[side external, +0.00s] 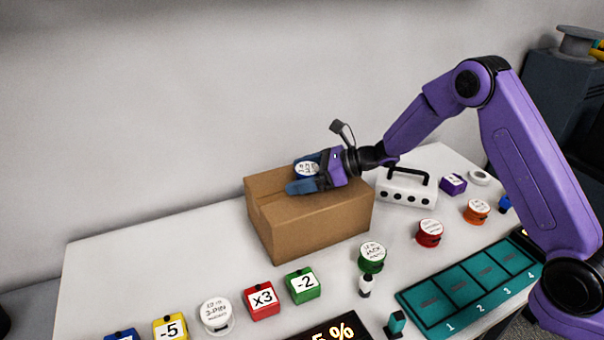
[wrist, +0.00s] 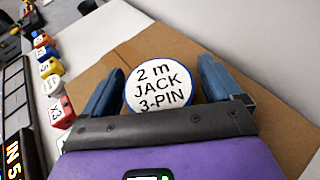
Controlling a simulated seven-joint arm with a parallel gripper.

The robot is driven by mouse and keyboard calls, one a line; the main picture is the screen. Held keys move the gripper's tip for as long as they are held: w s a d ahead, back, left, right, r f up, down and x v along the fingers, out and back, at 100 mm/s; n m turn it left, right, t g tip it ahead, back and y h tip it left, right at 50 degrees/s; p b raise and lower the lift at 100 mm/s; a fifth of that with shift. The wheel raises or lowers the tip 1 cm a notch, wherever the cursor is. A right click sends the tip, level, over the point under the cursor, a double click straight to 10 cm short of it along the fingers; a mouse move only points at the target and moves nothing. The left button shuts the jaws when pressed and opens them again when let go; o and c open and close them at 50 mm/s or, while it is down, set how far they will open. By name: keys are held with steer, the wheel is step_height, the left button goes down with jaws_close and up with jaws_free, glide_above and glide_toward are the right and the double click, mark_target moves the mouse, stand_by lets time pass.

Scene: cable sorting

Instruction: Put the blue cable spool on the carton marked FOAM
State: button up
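The blue cable spool (side external: 307,169) has a white top and a blue rim. In the wrist view the spool (wrist: 158,88) reads "2 m JACK 3-PIN". It is at the top of a brown carton (side external: 315,228); I cannot tell whether it rests fully on it. The carton top (wrist: 262,72) also fills much of the wrist view. No FOAM marking shows on the visible faces. My gripper (side external: 296,174) reaches in from the right, low over the carton. Its blue fingers (wrist: 160,68) stand open on either side of the spool, with narrow gaps.
A white case with a black handle (side external: 407,190) stands right of the carton. Green (side external: 372,258), red (side external: 429,233) and orange (side external: 477,211) spools lie in front of it. A teal numbered tray (side external: 452,319) is at the front right. Marked blocks, including a red one (side external: 262,300), line the front.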

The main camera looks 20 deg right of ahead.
steer(key=shift+r, duration=0.2)
steer(key=v, duration=1.2)
steer(key=s+a+r+n+g+h, duration=0.1)
steer(key=s+a+n+g, duration=0.3)
steer(key=s+n, duration=0.5)
steer(key=s+a+n+g+h, duration=0.1)
steer(key=s+a+n+g, duration=0.1)
steer(key=s+n+g, duration=0.65)
steer(key=s+d+n+t+h, duration=0.5)
steer(key=s+d+n+h, duration=0.3)
steer(key=s+d+n, duration=0.8)
steer(key=s+n, duration=0.4)
steer(key=shift+s+d+r+h, duration=0.25)
steer(key=shift+s+d+h, duration=0.05)
steer(key=shift+h, duration=0.1)
